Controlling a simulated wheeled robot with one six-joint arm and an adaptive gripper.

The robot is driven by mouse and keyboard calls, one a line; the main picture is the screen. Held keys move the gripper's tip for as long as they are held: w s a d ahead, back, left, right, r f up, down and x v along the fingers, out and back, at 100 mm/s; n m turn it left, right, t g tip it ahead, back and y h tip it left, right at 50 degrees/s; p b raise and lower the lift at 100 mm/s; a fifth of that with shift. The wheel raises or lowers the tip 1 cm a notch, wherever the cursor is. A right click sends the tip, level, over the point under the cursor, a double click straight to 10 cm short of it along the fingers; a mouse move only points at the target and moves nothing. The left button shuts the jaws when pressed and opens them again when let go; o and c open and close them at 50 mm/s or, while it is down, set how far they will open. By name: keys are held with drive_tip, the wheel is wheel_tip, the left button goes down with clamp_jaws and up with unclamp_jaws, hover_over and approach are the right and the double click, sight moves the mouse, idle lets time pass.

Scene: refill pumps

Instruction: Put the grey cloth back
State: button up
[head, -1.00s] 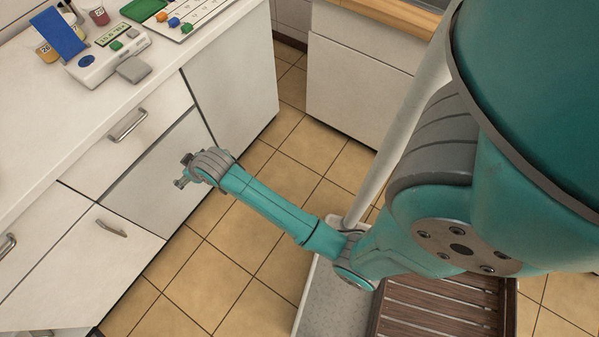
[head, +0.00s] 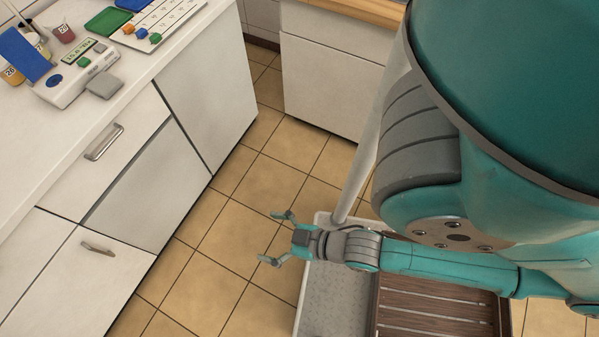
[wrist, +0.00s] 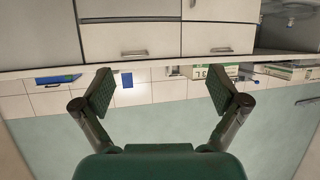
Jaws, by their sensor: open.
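A small flat grey square (head: 104,84) lies on the left counter, against the front of a white device. It may be the grey cloth or part of the device; I cannot tell. No other grey cloth shows clearly. My gripper (head: 275,238) is open and empty above the tiled floor, right of the cabinets and well away from the counter. In the wrist view my gripper (wrist: 161,88) has its two fingers wide apart with nothing between them.
The white device (head: 78,72) with a display stands on the counter (head: 45,135). Small bottles (head: 13,75), a blue panel (head: 24,55) and a white board (head: 155,22) with coloured pieces are nearby. Cabinet doors and drawers are shut.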

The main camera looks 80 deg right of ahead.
drive_tip(key=s+a+r+t, duration=0.1)
drive_tip(key=s+r, duration=0.6)
drive_tip(key=r, duration=0.2)
drive_tip(key=shift+s+r+n+y, duration=0.2)
drive_tip(key=shift+n+y, duration=0.1)
drive_tip(key=shift+y, duration=0.1)
